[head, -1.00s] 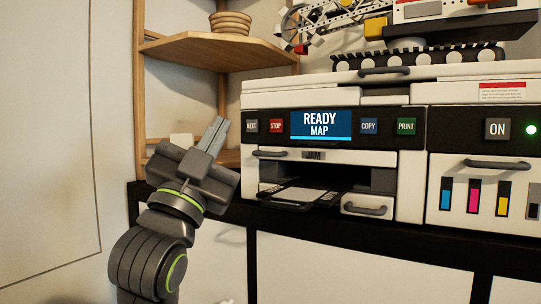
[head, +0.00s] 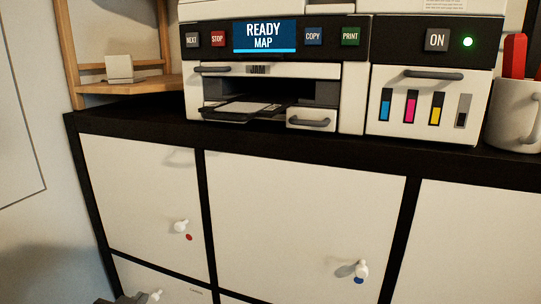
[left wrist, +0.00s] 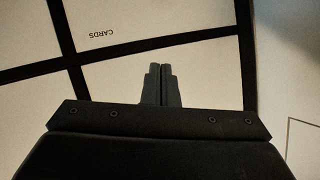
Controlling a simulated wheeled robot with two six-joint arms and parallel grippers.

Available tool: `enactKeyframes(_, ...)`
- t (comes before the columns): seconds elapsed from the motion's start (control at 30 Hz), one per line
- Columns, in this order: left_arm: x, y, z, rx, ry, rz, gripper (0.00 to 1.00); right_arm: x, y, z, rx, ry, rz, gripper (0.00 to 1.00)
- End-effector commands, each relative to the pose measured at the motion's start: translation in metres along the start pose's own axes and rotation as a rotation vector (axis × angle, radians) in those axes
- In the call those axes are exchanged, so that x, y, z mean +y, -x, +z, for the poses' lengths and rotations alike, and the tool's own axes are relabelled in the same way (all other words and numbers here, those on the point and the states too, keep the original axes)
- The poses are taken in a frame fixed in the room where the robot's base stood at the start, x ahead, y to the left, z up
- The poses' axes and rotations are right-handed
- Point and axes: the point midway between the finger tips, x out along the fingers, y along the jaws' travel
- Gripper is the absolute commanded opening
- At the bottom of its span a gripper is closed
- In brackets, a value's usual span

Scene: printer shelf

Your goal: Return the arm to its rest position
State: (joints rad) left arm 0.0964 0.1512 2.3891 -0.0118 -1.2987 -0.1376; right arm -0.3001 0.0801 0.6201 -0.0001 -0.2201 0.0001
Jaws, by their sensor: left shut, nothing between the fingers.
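My left gripper (left wrist: 162,85) shows in the left wrist view with its two fingers together and nothing between them. It is in front of pale cabinet panels with black dividers. In the head view only a small grey piece of my left arm shows at the bottom left edge. The printer (head: 355,70) stands on the black-topped cabinet, and its screen (head: 264,36) reads "READY MAP". Its output tray (head: 235,108) is out with a sheet on it. My right gripper is in neither view.
The white cabinet (head: 290,200) below has knobs, one with a red dot and one with a blue dot. A wooden shelf (head: 130,86) holds a small pale block at the left. A white mug (head: 510,115) stands at the right. The wall is at the left.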

Motion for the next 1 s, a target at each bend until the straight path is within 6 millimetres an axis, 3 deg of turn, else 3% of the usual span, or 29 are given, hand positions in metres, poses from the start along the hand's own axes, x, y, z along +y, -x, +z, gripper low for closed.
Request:
enactKeyframes(0.03, 0.003, 0.007, 0.035, -0.085, 0.017, 0.008, 0.00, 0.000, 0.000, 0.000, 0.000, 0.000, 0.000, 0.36)
enactKeyframes(0.1, 0.007, 0.019, 0.077, -0.194, 0.043, 0.016, 0.00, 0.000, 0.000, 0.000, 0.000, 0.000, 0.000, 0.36)
enactKeyframes(0.3, 0.018, 0.072, 0.184, -0.493, 0.110, 0.029, 0.00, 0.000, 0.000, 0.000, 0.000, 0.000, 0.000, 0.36)
enactKeyframes(0.5, 0.027, 0.127, 0.252, -0.717, 0.162, 0.028, 0.00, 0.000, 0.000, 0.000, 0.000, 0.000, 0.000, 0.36)
enactKeyframes(0.67, 0.033, 0.172, 0.290, -0.868, 0.195, 0.022, 0.00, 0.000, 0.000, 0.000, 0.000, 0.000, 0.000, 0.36)
enactKeyframes(1.0, 0.050, 0.118, 0.370, -0.909, 0.201, 0.035, 0.00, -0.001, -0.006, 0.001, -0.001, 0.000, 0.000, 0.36)
